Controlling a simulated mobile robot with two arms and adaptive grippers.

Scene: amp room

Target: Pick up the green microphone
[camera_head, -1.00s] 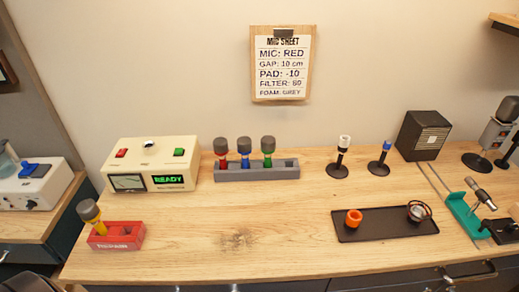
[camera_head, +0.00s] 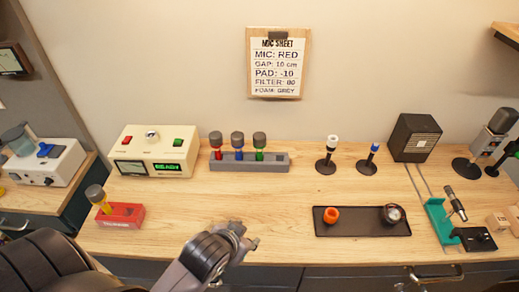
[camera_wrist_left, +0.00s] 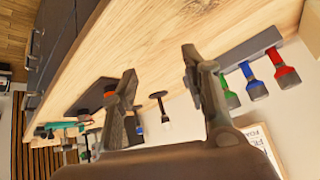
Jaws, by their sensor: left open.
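The green microphone (camera_head: 260,145) stands upright at the right end of a grey rack (camera_head: 235,165) on the wooden bench, with a dark grey head and a green body. Beside it in the rack stand the blue microphone (camera_head: 238,145) and, at the left, the red microphone (camera_head: 216,145). My left gripper (camera_head: 243,238) is open and empty at the bench's front edge, in front of the rack and apart from it. In the left wrist view, the open fingers (camera_wrist_left: 158,72) show with the green microphone (camera_wrist_left: 230,97) just right of them. My right gripper is not in view.
A cream READY box (camera_head: 153,150) and a red holder (camera_head: 118,215) with a yellow microphone stand at left. Two small stands (camera_head: 327,158) and a black tray (camera_head: 362,228) are to the right. The bench between gripper and rack is clear. A mic sheet (camera_head: 278,62) hangs on the wall.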

